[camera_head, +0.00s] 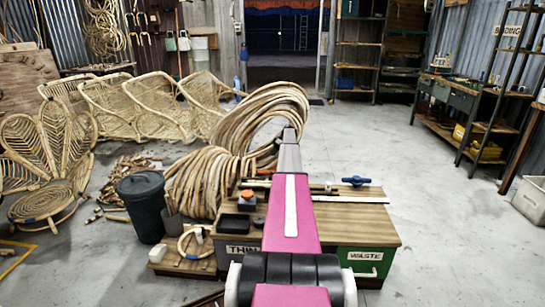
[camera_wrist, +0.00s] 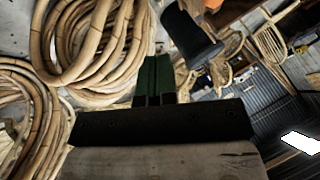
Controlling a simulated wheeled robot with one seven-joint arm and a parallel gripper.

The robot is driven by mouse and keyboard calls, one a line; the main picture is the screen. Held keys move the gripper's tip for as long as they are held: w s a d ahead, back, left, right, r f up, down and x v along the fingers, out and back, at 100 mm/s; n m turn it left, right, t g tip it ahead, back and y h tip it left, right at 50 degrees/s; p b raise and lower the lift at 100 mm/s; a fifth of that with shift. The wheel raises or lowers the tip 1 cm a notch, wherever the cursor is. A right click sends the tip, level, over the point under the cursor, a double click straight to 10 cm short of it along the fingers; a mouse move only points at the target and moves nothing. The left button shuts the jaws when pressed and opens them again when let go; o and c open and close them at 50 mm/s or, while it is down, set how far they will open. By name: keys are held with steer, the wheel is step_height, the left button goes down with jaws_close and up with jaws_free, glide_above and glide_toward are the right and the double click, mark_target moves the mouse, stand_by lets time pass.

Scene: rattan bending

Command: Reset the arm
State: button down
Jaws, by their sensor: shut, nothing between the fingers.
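My arm stretches straight ahead over the low wooden bench (camera_head: 365,226) in the head view. Its far end is in front of the large rattan coils (camera_head: 195,185), and the fingers cannot be made out there. In the wrist view my gripper (camera_wrist: 153,72) shows its dark green fingers together, with nothing between them. Rattan coils (camera_wrist: 85,45) fill the left of the wrist view, behind the fingers. I cannot tell how far the fingers are from the coils.
The bench carries a blue-handled tool (camera_head: 356,181), a black tray (camera_head: 247,203) and drawers labelled "THIN" and "WASTE". A dark bin (camera_head: 143,205) stands left of it. Rattan chairs (camera_head: 120,105) line the left; shelves (camera_head: 470,115) stand right.

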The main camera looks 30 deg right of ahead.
stand_by(0.3)
steer(key=s+a, duration=0.3)
steer(key=a, duration=0.4)
steer(key=s+a+f+m+h, duration=0.1)
steer(key=s+a, duration=0.2)
steer(key=a, duration=0.4)
steer(key=s+a+f+m+g, duration=0.1)
steer(key=s+a, duration=0.2)
steer(key=a, duration=0.4)
steer(key=shift+s+a+h, duration=0.25)
steer(key=shift+a+h, duration=0.15)
steer(key=s+a+m+h, duration=0.4)
steer(key=s+a, duration=2.1)
steer(key=a, duration=0.3)
steer(key=s+a+r+m+h, duration=0.1)
steer(key=s+a, duration=0.4)
steer(key=s, duration=0.4)
steer(key=s+a+r+m+h, duration=0.1)
steer(key=s+a+r, duration=0.1)
steer(key=s+a, duration=0.3)
steer(key=s, duration=0.4)
steer(key=shift+a+r+m, duration=0.25)
steer(key=shift+m, duration=0.05)
